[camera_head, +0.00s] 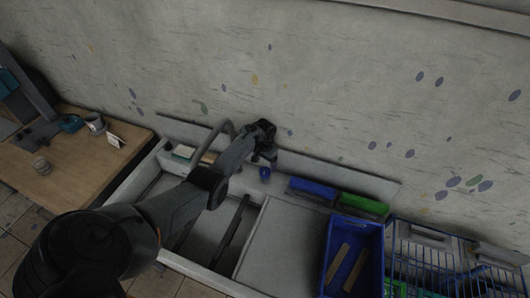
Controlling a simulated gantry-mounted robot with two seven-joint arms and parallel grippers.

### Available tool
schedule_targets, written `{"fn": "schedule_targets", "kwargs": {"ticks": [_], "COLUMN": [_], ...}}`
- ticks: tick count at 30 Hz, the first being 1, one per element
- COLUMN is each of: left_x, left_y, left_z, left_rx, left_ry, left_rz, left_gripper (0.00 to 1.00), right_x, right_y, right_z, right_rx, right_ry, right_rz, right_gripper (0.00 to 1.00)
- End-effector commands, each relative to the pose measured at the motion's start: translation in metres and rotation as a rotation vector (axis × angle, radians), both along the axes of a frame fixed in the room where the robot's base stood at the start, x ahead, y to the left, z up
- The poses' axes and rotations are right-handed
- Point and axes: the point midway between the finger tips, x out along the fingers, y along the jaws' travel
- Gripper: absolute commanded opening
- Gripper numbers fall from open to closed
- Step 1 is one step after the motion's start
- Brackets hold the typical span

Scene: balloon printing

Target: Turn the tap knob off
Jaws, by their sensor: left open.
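A grey curved tap spout (221,127) rises at the back of the sink unit (208,238), close to the wall. My left arm reaches across the sink from the lower left. My left gripper (264,156) is open at the back edge of the sink, just right of the spout. A small blue rounded thing (265,174) stands just below the gripper; I cannot tell whether it is the tap knob. No other knob shows clearly, and the gripper and arm cover part of the tap area. My right gripper is out of view.
A blue bin (326,262) with wooden pieces stands at the sink's right, next to a wire rack (437,262). Blue (312,188) and green (362,204) boxes line the back edge. A wooden table (80,167) with a mug (95,122) is at left.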

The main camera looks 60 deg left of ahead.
Motion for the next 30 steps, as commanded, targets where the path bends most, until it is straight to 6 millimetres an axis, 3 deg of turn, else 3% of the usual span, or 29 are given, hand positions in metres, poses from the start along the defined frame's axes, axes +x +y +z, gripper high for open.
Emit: {"fn": "schedule_targets", "kwargs": {"ticks": [4, 12, 30], "left_x": [0.0, 0.0, -0.004], "left_y": [0.0, 0.0, 0.0], "left_z": [0.028, 0.054, 0.055], "left_rx": [0.001, 0.0, 0.0], "left_ry": [-0.002, 0.0, 0.009], "left_rz": [0.001, -0.001, 0.0], "left_gripper": [0.81, 0.81, 0.81], "right_x": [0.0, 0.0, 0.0], "right_y": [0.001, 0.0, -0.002], "right_z": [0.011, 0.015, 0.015], "right_rx": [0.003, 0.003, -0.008], "right_ry": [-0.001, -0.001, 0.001], "right_rz": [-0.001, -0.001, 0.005], "right_gripper": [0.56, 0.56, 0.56]}}
